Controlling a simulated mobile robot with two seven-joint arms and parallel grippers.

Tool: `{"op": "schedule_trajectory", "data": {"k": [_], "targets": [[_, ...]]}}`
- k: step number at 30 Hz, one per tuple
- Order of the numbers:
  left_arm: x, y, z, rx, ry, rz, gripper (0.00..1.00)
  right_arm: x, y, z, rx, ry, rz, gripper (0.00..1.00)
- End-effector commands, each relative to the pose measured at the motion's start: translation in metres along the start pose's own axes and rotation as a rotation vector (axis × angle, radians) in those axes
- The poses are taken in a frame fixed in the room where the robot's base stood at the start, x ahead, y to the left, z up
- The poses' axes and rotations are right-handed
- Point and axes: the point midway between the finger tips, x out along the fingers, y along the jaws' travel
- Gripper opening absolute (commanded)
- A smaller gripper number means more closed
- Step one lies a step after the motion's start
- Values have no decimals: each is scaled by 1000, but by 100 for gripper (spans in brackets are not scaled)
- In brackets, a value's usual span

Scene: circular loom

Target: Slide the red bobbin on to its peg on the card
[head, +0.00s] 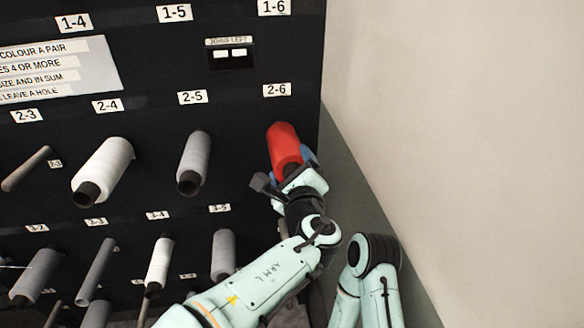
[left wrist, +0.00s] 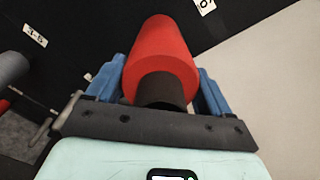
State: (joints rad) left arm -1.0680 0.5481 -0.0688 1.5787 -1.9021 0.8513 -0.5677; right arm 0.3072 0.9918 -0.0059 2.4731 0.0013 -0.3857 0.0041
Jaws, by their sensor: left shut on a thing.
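The red bobbin (head: 284,146) is at the 2-6 label (head: 276,90) on the black card (head: 240,135), near the card's right edge. My left gripper (head: 290,168) is shut on it from the front and below. In the left wrist view the red bobbin (left wrist: 160,58) points away toward the card, with its dark core end (left wrist: 160,90) toward me. The blue fingers of my left gripper (left wrist: 158,85) lie on either side of it. The 2-6 peg is hidden, so I cannot tell whether the bobbin is around it. My right gripper is not identifiable.
Left of the red bobbin, a grey bobbin (head: 194,162) sits at 2-5 and a white bobbin (head: 103,170) at 2-4. A bare peg (head: 27,168) shows at 2-3. Several bobbins fill the row below. A pale wall (head: 460,130) stands right of the card.

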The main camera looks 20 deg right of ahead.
Motion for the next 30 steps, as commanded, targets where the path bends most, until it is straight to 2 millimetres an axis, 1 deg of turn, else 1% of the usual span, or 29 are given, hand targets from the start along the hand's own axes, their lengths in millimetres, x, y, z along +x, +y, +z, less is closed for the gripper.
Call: {"op": "schedule_trajectory", "data": {"k": [8, 17, 18, 19, 26, 30], "targets": [[0, -1, 1, -1, -3, -2, 8, 0, 0, 0, 0, 0, 0, 78], [7, -1, 1, 0, -3, -2, 8, -3, -2, -2, -1, 3, -1, 78], [7, -1, 1, 0, -3, -2, 91, -3, -2, -2, -1, 3, -1, 78], [7, -1, 1, 0, -3, -2, 100, -3, -2, -2, -1, 3, -1, 78], [6, 0, -1, 1, 2, 1, 100, -2, -1, -2, -1, 2, -1, 78], [-4, 0, -2, -2, 2, 0, 100, 3, 2, 2, 1, -3, 1, 78]]}}
